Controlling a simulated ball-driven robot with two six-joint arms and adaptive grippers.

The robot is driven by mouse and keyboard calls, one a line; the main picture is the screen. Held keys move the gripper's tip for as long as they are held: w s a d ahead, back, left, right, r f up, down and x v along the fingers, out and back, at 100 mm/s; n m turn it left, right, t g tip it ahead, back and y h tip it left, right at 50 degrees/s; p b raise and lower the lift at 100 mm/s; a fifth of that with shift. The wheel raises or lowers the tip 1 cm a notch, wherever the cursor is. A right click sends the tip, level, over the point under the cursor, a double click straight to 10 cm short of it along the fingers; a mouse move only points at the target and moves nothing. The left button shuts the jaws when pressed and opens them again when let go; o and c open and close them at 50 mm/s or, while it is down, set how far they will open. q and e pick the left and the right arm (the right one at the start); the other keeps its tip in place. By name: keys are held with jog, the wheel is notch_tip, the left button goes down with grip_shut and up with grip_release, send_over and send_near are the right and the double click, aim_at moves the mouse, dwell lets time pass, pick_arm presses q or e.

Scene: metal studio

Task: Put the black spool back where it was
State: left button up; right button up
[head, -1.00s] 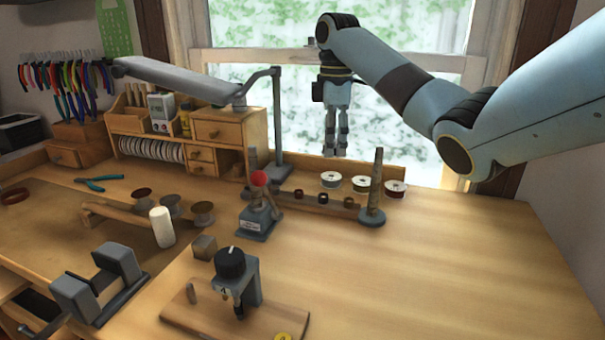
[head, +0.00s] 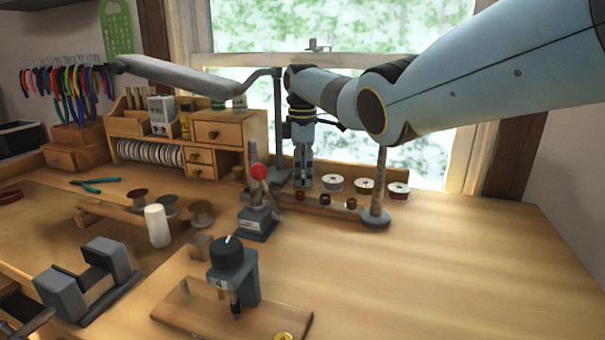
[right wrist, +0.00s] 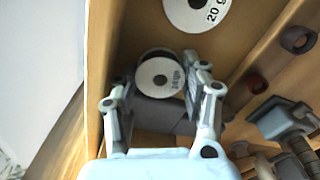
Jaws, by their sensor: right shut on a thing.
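The black spool (right wrist: 152,58) has a white label face and a dark rim. In the right wrist view it sits between the two fingers of my right gripper (right wrist: 158,88), which is shut on it. In the head view my right gripper (head: 302,182) points down at the left part of the wooden spool rack (head: 318,206), left of the white-topped spool (head: 332,182). The held spool cannot be made out in the head view, and whether it touches the rack floor is unclear. My left gripper is not in view.
A grey post (head: 377,190) rises at the rack's front right. A red-knobbed press (head: 258,205) and a lamp post (head: 277,130) are close left of my gripper.

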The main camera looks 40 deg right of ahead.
jog(key=o, duration=1)
jog(key=shift+f, duration=0.1)
jog(key=shift+c, duration=0.2)
notch_tip(320, 180, up, 12)
